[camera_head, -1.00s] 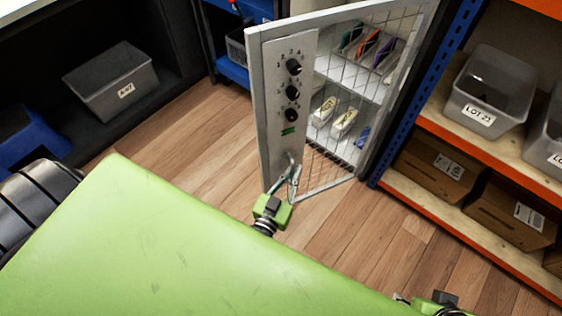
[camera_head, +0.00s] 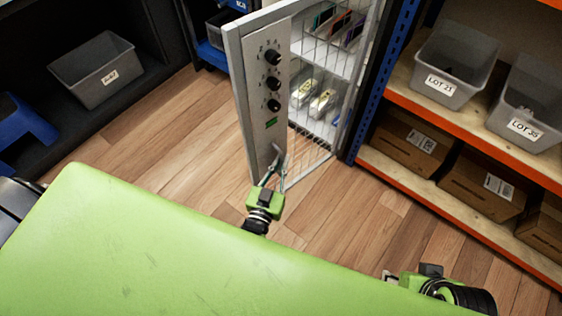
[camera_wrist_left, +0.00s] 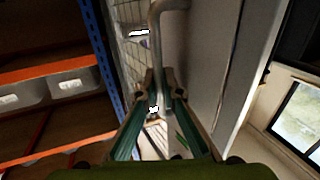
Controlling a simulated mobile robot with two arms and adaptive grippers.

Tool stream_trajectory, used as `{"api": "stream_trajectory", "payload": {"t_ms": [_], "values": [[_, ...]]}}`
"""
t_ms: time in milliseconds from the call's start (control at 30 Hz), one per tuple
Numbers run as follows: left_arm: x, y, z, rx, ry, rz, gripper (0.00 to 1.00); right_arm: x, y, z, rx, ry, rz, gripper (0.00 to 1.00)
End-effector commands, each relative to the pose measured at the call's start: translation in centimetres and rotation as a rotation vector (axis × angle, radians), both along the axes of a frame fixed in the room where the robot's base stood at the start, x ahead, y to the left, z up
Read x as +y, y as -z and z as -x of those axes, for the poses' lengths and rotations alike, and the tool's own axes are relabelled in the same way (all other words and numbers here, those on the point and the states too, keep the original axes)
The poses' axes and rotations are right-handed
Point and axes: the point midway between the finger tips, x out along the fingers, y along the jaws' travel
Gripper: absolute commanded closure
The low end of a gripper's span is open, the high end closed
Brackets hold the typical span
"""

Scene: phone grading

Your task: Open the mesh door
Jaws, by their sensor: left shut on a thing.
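The mesh door (camera_head: 314,152) has a pale metal frame and a grey panel with three black dials (camera_head: 273,83). It stands at an angle at the end of the orange and blue rack. A curved metal handle (camera_head: 277,154) is low on the panel; in the left wrist view the handle (camera_wrist_left: 153,48) runs down between the fingers. My left gripper (camera_head: 271,174), with green fingers, is shut on the handle; it also shows in the left wrist view (camera_wrist_left: 155,100). My right gripper (camera_head: 389,276) is low in the head view, partly hidden by my green body, its jaws unclear.
Shelves with phones (camera_head: 322,101) show through the mesh. The rack at right holds grey bins (camera_head: 454,72) and cardboard boxes (camera_head: 404,141). A grey bin (camera_head: 104,72) sits on a dark shelf at left. Open wooden floor (camera_head: 150,135) lies left of the door.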

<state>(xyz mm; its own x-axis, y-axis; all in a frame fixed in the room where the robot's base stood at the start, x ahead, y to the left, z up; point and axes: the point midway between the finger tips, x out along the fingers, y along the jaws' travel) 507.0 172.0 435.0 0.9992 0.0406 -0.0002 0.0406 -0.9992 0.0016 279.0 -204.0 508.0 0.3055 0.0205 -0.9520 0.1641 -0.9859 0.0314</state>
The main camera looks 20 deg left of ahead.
Motion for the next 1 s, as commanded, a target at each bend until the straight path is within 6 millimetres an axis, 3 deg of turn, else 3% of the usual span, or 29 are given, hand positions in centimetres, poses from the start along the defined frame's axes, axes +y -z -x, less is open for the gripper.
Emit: {"api": "stream_trajectory", "payload": {"t_ms": [33,100,133,567,1000], "values": [[0.0,0.0,0.0,-0.001,0.001,-0.001,1.00,0.0,0.0,0.0,0.000,0.001,-0.001,0.60],[0.0,0.0,-0.1,-0.001,0.001,-0.001,0.77,0.1,0.0,0.0,0.000,0.001,-0.001,0.60],[0.0,0.0,-0.1,-0.001,0.001,-0.001,0.76,0.1,0.0,0.0,0.000,0.001,-0.001,0.60],[-0.1,0.0,0.8,0.000,0.000,0.000,0.76,-0.1,-0.1,-0.1,-0.003,-0.001,0.003,0.60],[-0.4,0.1,9.4,0.002,0.000,0.000,0.76,-0.1,0.0,0.0,-0.001,-0.001,0.002,0.60]]}}
